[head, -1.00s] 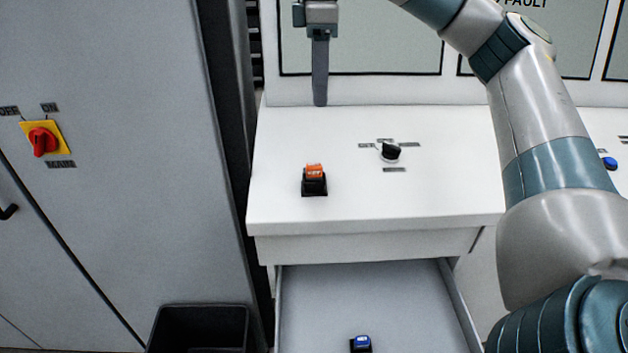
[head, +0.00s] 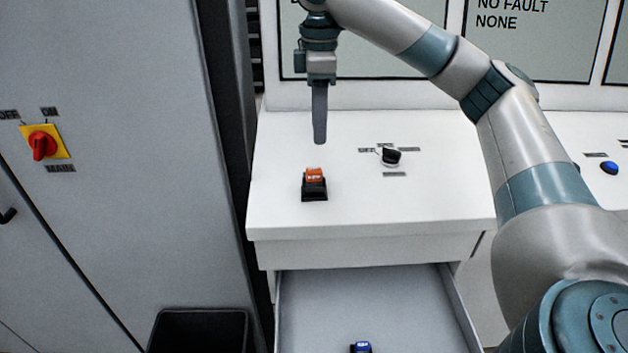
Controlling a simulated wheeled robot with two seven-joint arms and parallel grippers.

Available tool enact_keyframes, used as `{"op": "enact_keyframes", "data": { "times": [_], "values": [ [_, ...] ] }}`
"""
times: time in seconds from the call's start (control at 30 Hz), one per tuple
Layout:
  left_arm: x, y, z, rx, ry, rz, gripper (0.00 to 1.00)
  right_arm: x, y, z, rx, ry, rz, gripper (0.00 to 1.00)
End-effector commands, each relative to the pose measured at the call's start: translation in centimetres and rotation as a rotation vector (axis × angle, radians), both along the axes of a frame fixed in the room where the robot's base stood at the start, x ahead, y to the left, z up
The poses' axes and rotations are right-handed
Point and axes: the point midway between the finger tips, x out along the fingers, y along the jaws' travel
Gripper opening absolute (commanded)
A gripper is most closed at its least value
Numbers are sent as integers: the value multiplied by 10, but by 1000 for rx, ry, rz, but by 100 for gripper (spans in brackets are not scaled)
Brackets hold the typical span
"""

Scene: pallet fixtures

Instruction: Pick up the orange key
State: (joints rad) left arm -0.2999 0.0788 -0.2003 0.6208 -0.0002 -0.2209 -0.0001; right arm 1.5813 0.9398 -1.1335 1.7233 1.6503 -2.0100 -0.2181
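The orange key (head: 314,175) sits upright in a small black holder (head: 314,192) on the white console top. My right gripper (head: 319,141) points down above the console, just over and behind the key, apart from it. I see its fingers edge-on as a single grey bar, so whether they are open or shut does not show. Nothing is visible held in it. My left gripper is not in view.
A blue key (head: 361,347) is in the open drawer (head: 400,300) below the console. A black selector knob (head: 391,156) stands right of the orange key. A blue button (head: 609,168) is farther right. A dark bin (head: 200,316) and a grey cabinet (head: 110,220) are at the left.

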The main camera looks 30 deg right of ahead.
Motion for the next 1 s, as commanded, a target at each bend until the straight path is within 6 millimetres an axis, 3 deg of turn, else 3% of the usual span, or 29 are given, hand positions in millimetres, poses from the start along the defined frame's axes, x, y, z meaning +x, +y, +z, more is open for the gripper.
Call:
{"op": "enact_keyframes", "data": {
  "times": [0.3,0.77,1.0],
  "values": [
    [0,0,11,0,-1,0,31,0,0,-44,-2,1,-1,39],
    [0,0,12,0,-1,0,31,0,0,-51,0,0,0,39],
    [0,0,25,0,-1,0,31,2,3,-67,-2,3,0,39]
  ]
}}
